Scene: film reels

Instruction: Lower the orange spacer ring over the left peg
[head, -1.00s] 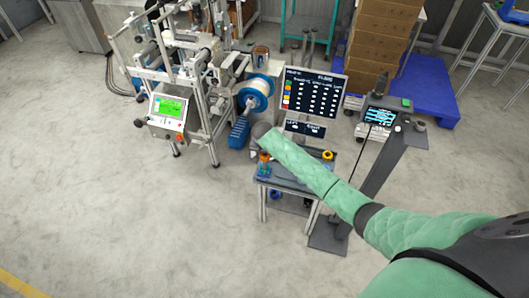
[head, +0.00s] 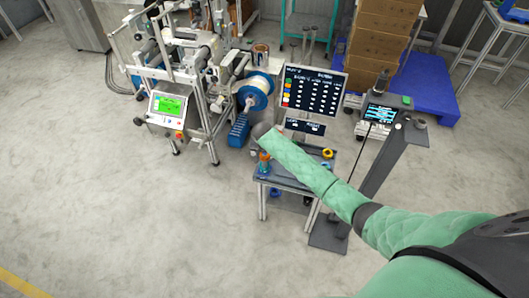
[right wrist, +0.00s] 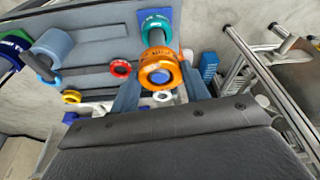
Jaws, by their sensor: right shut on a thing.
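The orange spacer ring (right wrist: 175,60) is between the two fingers of my right gripper (right wrist: 160,85), which is shut on it. A peg (right wrist: 158,38) with a green ring (right wrist: 155,18) at its far end lines up behind the orange ring. A blue round end (right wrist: 160,76) shows in the ring's hole; I cannot tell how far the ring is around the peg. In the head view the orange ring (head: 263,157) is small at the left side of the small table, and my right gripper (head: 264,152) is partly hidden by my sleeve. My left gripper is not in view.
The small table (head: 290,184) also holds a yellow ring (head: 328,153). In the wrist view a red ring (right wrist: 120,68), a yellow ring (right wrist: 72,97), a white ring (right wrist: 162,96) and a blue-grey cylinder (right wrist: 55,45) lie around. A monitor (head: 314,92) stands behind the table.

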